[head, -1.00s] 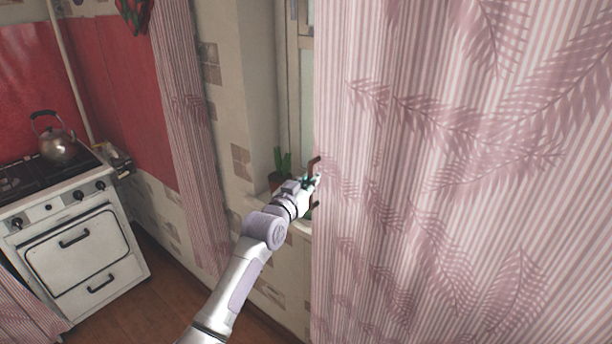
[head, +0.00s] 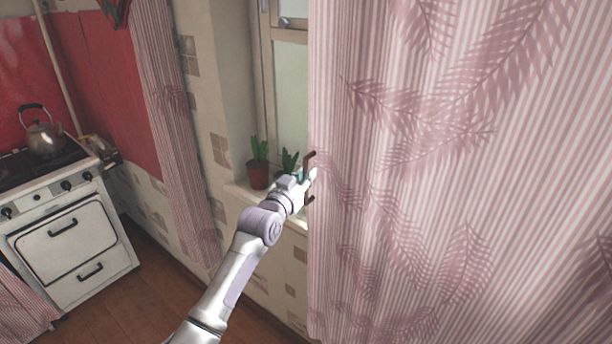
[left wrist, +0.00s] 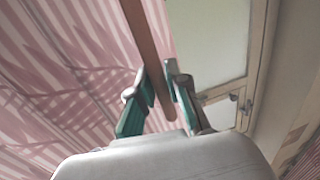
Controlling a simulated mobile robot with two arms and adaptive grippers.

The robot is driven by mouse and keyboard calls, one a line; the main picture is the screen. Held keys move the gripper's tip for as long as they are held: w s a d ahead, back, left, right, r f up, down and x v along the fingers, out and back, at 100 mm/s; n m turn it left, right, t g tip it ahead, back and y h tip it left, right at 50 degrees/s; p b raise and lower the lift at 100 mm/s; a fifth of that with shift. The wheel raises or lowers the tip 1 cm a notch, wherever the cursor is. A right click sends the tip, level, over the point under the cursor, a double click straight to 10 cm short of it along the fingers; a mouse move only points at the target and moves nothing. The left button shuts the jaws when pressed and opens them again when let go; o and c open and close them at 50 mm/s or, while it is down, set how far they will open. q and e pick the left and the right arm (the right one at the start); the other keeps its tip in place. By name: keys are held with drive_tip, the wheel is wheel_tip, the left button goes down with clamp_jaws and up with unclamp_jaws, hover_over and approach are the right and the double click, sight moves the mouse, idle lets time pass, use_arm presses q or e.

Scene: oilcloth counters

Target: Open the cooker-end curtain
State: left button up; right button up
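A large pink striped curtain with a leaf pattern (head: 430,170) hangs across the right of the head view. A brown bar-like handle (head: 309,157) stands at its left edge. My left gripper (head: 307,182) is at that edge. In the left wrist view the handle (left wrist: 142,32) runs between the two fingers (left wrist: 160,82), which look closed on it, with the curtain (left wrist: 60,80) to the left. A narrow, gathered curtain of the same cloth (head: 170,120) hangs on the window's other side, towards the cooker (head: 75,245). My right gripper is out of view.
The window (head: 290,95) shows between the curtains. Two potted cacti, one at the left (head: 258,175) and one partly behind my gripper (head: 289,161), stand on the sill. A kettle (head: 44,138) sits on the cooker. Wooden floor (head: 150,300) is clear at lower left.

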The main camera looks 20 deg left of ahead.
use_arm(q)
drive_tip(key=o, duration=0.3)
drive_tip(key=s+a, duration=0.2)
drive_tip(key=s, duration=1)
drive_tip(key=shift+w+f, duration=0.1)
